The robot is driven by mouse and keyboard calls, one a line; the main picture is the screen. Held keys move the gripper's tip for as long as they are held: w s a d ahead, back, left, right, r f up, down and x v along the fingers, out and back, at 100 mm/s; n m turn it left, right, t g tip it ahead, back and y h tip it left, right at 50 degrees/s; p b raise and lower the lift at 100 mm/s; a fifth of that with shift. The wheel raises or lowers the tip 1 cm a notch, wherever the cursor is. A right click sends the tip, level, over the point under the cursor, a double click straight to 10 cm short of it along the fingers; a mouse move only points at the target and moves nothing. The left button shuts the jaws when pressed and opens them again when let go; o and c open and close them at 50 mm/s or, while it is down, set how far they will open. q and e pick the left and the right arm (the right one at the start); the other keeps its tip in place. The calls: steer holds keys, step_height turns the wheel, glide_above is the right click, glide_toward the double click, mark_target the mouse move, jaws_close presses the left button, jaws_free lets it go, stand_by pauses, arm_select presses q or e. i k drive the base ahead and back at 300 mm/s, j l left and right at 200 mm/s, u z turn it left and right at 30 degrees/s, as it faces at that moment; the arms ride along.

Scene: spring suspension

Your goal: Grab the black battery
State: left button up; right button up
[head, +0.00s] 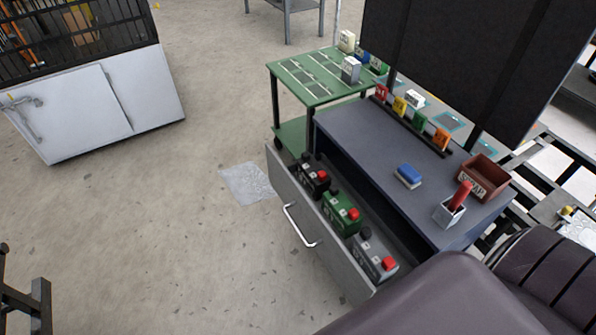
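The black battery (317,187) stands in the open drawer (320,245) of the blue-grey workbench, at the drawer's far end. It has a red cap on top, and its lower part is hidden by the drawer front. A green battery (340,214) stands beside it, and a grey battery (376,257) stands at the near end. Both also have red caps. Neither of my grippers is in view.
A green cart (312,80) stands behind. A dark smooth shape fills the lower right. Floor left of the drawer is mostly clear.

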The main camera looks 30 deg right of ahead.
mark_target(317, 181)
steer(key=i+u, duration=0.15)
steer(key=i, duration=1.35)
steer(key=i+z, duration=0.15)
steer(key=i, duration=1.65)
